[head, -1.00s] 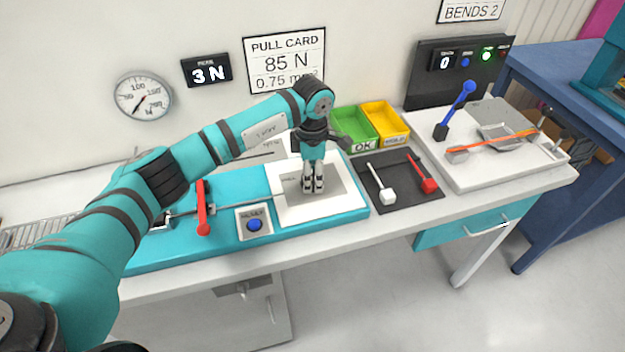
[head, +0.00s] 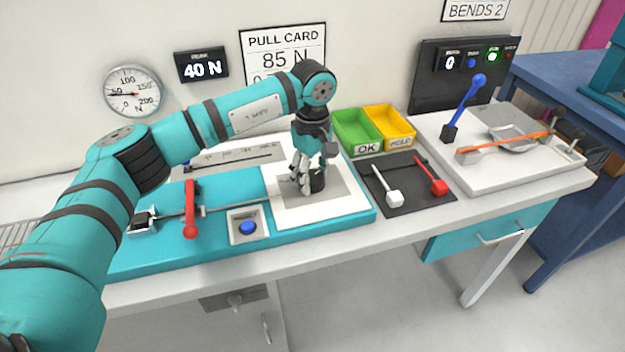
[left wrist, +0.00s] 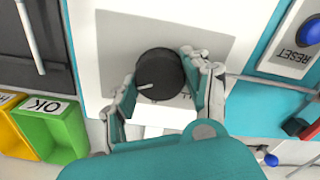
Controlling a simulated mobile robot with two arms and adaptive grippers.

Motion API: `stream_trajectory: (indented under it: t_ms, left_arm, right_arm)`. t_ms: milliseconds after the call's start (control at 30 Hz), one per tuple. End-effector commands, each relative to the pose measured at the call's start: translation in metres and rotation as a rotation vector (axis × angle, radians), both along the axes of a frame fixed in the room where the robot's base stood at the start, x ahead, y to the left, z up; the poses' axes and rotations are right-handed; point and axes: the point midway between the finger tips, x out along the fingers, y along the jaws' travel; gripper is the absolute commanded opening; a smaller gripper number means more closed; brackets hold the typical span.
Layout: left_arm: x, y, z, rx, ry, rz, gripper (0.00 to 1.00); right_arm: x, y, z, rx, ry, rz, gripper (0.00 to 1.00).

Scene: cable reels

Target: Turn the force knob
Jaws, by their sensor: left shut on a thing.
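The force knob (left wrist: 160,76) is a round black knob with a white pointer line, on a grey panel in the left wrist view. It also shows in the head view (head: 318,182), partly hidden by my gripper. My left gripper (head: 308,185) reaches down on it from above, its fingers on both sides of the knob, shut on it; the fingers show in the left wrist view (left wrist: 165,88). The peak display (head: 202,67) reads 40 N. The dial gauge (head: 133,91) points near 50. The pull card (head: 284,50) reads 85 N. My right gripper is not in view.
The teal tester has a red lever (head: 190,212) and a blue reset button (head: 247,227). A green OK bin (head: 357,133) and a yellow bin (head: 390,127) stand behind a dark mat (head: 412,203) with two tools. A white bending fixture (head: 480,178) stands at right.

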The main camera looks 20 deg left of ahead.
Motion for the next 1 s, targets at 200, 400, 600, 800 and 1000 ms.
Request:
stream_trajectory:
  t_ms: [200, 400, 600, 800, 1000]
  left_arm:
    - [0.0012, 0.0007, 0.0012, 0.0, -0.004, -0.082, 0.17]
    - [0.0011, 0.0006, 0.0021, -0.001, -0.004, -0.116, 0.17]
    - [0.0012, 0.0006, 0.0026, -0.002, -0.005, -0.121, 0.17]
    - [0.0014, 0.0006, 0.0027, -0.001, -0.005, -0.119, 0.17]
    - [0.0011, 0.0004, 0.002, -0.001, -0.004, -0.12, 0.73]
  right_arm:
    - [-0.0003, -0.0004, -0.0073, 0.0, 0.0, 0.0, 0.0]
    - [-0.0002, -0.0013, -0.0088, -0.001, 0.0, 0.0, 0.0]
    - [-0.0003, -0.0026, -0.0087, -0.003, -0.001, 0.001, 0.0]
    - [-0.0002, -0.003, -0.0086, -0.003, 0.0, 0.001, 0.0]
    - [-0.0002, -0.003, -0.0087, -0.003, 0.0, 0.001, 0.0]
